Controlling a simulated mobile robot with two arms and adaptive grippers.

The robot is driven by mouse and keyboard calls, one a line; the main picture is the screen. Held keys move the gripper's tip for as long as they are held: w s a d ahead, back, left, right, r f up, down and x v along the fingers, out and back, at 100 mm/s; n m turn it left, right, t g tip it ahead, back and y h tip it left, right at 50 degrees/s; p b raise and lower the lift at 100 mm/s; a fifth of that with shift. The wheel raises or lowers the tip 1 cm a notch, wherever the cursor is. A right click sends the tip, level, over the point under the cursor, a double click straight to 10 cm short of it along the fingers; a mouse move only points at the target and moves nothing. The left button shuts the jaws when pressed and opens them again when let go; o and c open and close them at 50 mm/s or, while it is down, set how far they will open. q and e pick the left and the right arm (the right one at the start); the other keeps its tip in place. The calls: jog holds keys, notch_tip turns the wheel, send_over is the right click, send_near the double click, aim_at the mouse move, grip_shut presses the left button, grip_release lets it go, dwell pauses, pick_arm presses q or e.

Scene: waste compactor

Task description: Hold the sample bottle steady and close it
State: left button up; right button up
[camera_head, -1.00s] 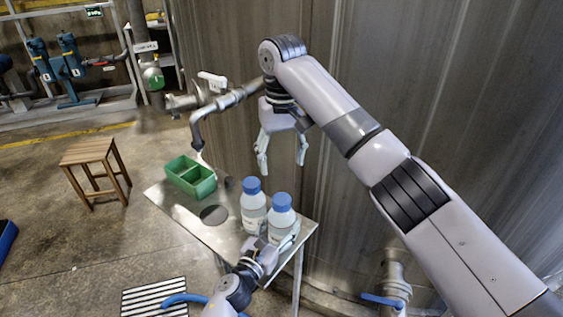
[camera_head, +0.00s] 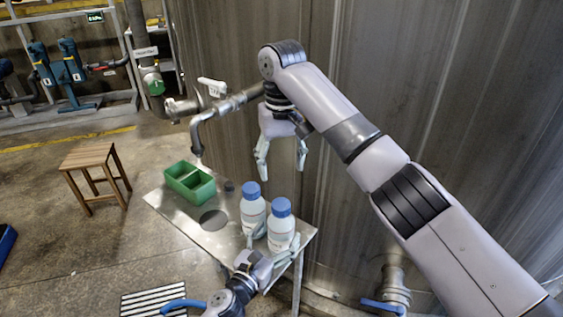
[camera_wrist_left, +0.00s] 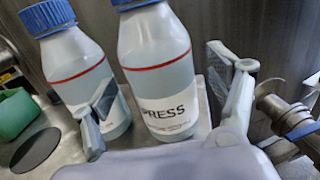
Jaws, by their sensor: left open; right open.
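Two white-labelled bottles with blue caps stand upright on a metal table (camera_head: 178,207). The nearer bottle (camera_head: 281,232), labelled "PRESS" in the left wrist view (camera_wrist_left: 160,85), is on the right. The other bottle (camera_head: 253,214) is just left of and behind it; both caps are on. My left gripper (camera_head: 272,243) is open low at the nearer bottle, with one finger on each side; contact cannot be told. The left finger is between the two bottles in the left wrist view. My right gripper (camera_head: 281,163) hangs open and empty above and behind the bottles, pointing down.
A green divided box (camera_head: 190,181) sits at the table's far left, below a pipe outlet (camera_head: 197,140). A round dark hole or disc (camera_head: 213,219) is beside the bottles. A metal wall (camera_head: 225,65) rises behind the table. A wooden stool (camera_head: 88,160) stands off to the left.

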pick_arm(q)
jog(key=v, duration=0.9)
jog(key=shift+s+a, duration=0.15)
jog(key=shift+s, duration=0.2)
jog(key=shift+f, duration=0.1)
